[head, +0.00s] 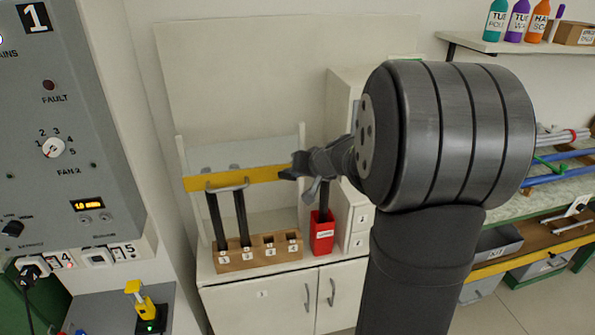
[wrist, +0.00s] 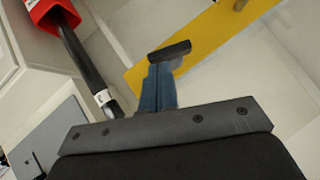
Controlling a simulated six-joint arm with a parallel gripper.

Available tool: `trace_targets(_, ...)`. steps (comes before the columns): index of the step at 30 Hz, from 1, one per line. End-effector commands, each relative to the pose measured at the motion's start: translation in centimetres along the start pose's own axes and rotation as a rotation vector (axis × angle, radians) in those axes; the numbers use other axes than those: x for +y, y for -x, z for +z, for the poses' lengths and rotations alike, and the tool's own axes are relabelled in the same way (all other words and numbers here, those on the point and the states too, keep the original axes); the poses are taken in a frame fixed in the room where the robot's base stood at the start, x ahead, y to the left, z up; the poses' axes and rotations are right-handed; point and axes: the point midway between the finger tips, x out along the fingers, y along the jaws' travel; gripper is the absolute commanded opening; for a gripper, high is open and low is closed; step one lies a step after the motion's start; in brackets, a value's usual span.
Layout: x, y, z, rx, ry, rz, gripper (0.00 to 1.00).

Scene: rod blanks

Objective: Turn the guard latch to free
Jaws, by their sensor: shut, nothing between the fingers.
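The guard is a clear panel with a yellow bar (head: 240,179) across its top and a grey handle (head: 228,187). In the wrist view the guard latch (wrist: 170,50) is a short dark bar on a grey round base near the end of the yellow bar (wrist: 215,38). It lies roughly along the bar, slightly askew; no markings on it are readable. My gripper (wrist: 158,78) is shut and empty, its fingertips right at the latch; I cannot tell whether they touch it. In the head view my gripper (head: 303,168) is at the yellow bar's right end and hides most of the latch.
A wooden block (head: 258,257) with numbered slots stands behind the guard, with dark rods (head: 241,218) in two left slots. A red bin (head: 322,238) holding a dark rod stands close below my gripper. A control panel (head: 70,120) is at left; a shelf of bottles (head: 496,20) is upper right.

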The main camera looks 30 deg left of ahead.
Motion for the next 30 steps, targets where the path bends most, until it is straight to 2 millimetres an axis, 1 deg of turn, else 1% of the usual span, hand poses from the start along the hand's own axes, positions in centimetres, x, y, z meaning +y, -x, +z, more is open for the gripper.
trace_targets(5, 0.8, -0.2, 0.2, 0.000, -0.113, -0.106, 0.00)
trace_targets(13, 1.6, -0.7, 0.7, 0.000, -0.295, -0.288, 0.00)
trace_targets(30, 2.4, -1.9, 1.9, -0.001, -0.656, -0.652, 0.00)
